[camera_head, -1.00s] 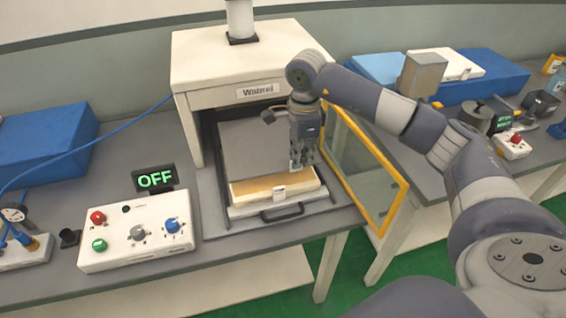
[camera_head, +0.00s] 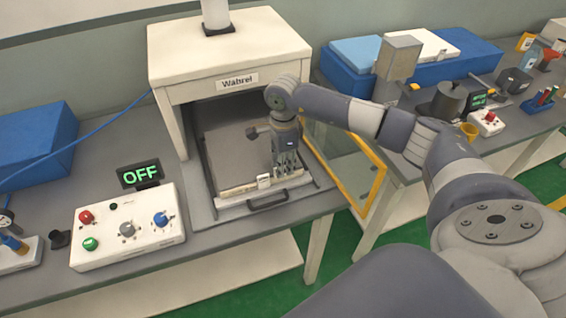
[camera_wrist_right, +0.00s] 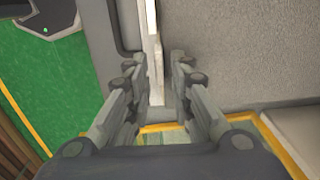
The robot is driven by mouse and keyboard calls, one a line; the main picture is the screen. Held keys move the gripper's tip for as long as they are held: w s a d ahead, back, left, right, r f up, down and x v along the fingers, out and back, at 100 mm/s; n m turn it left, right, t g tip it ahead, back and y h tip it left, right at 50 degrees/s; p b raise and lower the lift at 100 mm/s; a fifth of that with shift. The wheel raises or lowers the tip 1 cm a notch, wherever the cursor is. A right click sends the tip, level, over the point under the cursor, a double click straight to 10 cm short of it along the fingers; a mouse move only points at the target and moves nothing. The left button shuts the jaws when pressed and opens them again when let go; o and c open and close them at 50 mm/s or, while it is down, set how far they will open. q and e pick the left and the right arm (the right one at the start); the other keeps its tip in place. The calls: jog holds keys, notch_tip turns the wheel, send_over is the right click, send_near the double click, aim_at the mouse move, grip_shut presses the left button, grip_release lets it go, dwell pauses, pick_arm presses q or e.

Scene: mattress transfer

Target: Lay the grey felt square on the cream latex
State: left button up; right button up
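The grey felt square (camera_head: 235,158) lies in the tray under the press and reaches close to the tray's front wall (camera_head: 235,190). It also shows as a rough grey surface in the right wrist view (camera_wrist_right: 240,50). The cream latex is hidden in the head view; I cannot pick it out. My right gripper (camera_head: 286,172) is low at the felt's front right corner. In the right wrist view (camera_wrist_right: 156,70) its fingers stand apart on either side of a pale upright edge (camera_wrist_right: 156,40), with gaps visible. My left gripper is out of view.
The white press (camera_head: 225,48) stands over the tray. Its yellow-framed door (camera_head: 350,185) is open at right. A control box (camera_head: 128,230) and an OFF display (camera_head: 140,175) stand at left. The right bench holds blue blocks (camera_head: 470,62) and small tools.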

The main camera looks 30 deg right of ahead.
pick_arm(q)
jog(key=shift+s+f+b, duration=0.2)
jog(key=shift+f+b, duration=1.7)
jog(key=shift+b, duration=0.05)
pick_arm(e)
notch_tip(320, 180, up, 12)
jog(key=shift+s+r, duration=0.15)
